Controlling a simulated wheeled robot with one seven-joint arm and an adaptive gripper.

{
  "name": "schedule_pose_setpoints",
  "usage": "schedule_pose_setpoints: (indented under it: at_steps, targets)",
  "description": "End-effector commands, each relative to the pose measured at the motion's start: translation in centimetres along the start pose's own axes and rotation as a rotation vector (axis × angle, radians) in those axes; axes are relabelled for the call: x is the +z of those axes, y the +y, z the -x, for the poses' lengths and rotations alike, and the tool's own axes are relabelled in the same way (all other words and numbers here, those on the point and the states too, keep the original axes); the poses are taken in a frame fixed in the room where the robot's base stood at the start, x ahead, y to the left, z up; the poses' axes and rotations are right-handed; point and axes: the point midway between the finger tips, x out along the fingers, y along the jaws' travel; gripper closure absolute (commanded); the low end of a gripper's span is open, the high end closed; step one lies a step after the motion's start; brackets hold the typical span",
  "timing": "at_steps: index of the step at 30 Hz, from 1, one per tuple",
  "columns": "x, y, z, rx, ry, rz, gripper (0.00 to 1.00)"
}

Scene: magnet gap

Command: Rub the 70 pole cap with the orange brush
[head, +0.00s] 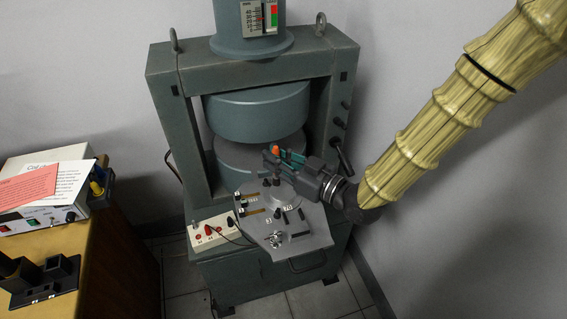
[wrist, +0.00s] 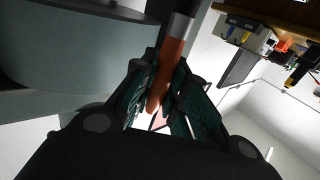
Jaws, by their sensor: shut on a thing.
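The orange brush (wrist: 171,72) is between the fingers of my gripper (wrist: 160,95) in the wrist view. Its orange handle meets a pale metal band and a dark part at the top of the picture. In the head view my gripper (head: 284,157) is over the rear of the grey work plate, in front of the magnet's gap, with a bit of orange (head: 275,149) at its tips. A round grey disc (head: 270,196) lies on the plate below. Small markings there are hard to read, so I cannot tell which piece is the 70 pole cap.
The magnet (head: 257,114) has two round poles in a heavy frame (head: 171,115). Pegs and small parts crowd the grey plate (head: 305,236). A white box (head: 212,232) with red knobs is at its left. A wooden desk (head: 108,259) with instruments stands further left.

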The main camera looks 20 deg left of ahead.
Motion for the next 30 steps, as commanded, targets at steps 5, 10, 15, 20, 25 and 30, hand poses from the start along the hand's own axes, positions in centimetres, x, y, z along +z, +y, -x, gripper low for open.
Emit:
schedule_pose_setpoints:
  at_steps: [5,10,15,20,25,30]
  targets:
    - [-1.7,0.2,0.4,0.008,-0.002,-0.002,1.00]
    - [-3.3,0.2,0.3,0.006,-0.001,-0.002,1.00]
    - [-4.8,0.2,0.2,0.004,-0.001,-0.001,1.00]
    - [-5.7,0.1,0.1,0.002,-0.002,-0.002,1.00]
    - [-5.7,0.1,0.1,0.001,-0.002,-0.002,1.00]
    - [-5.7,0.1,0.1,0.001,-0.002,-0.002,1.00]
